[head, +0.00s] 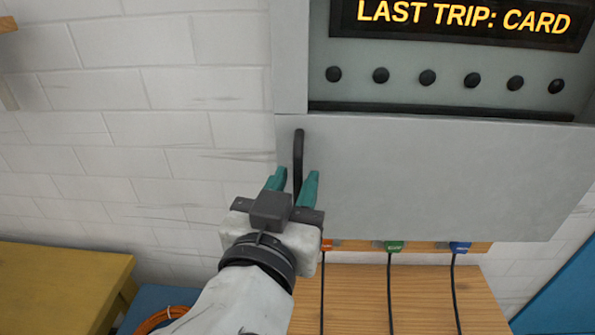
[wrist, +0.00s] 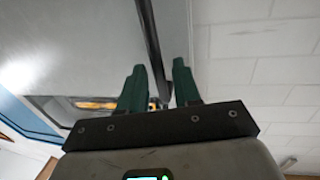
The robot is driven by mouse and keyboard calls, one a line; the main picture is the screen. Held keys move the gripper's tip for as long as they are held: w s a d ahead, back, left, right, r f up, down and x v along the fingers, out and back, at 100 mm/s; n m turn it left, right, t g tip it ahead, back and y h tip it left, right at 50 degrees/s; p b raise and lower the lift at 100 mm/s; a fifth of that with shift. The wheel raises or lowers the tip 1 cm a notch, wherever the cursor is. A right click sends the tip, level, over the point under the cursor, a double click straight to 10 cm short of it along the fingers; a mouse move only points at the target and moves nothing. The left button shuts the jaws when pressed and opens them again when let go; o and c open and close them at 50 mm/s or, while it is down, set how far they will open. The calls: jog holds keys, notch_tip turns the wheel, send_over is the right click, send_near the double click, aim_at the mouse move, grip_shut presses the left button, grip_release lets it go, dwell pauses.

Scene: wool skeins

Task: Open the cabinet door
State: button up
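The cabinet door (head: 440,185) is a plain light grey panel on the wall, at the right of the head view. It also shows as a pale surface at the left of the wrist view (wrist: 75,50). A black vertical bar handle (head: 298,148) is at the door's left edge. It also shows in the wrist view (wrist: 149,35). My gripper (head: 292,180) is at the handle's lower part, with one teal finger on each side of the bar. The fingers (wrist: 158,80) are apart, and gaps show between them and the bar. The handle's lower end is partly hidden by my gripper.
Above the door is a grey panel with a row of black knobs (head: 428,77) and a lit display (head: 460,20). Below are coloured plugs (head: 394,246) with hanging black cables over a wooden surface (head: 430,300). A yellow table (head: 60,285) stands at lower left.

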jog(key=shift+w+d, duration=0.2)
jog(key=shift+w, duration=0.7)
grip_shut()
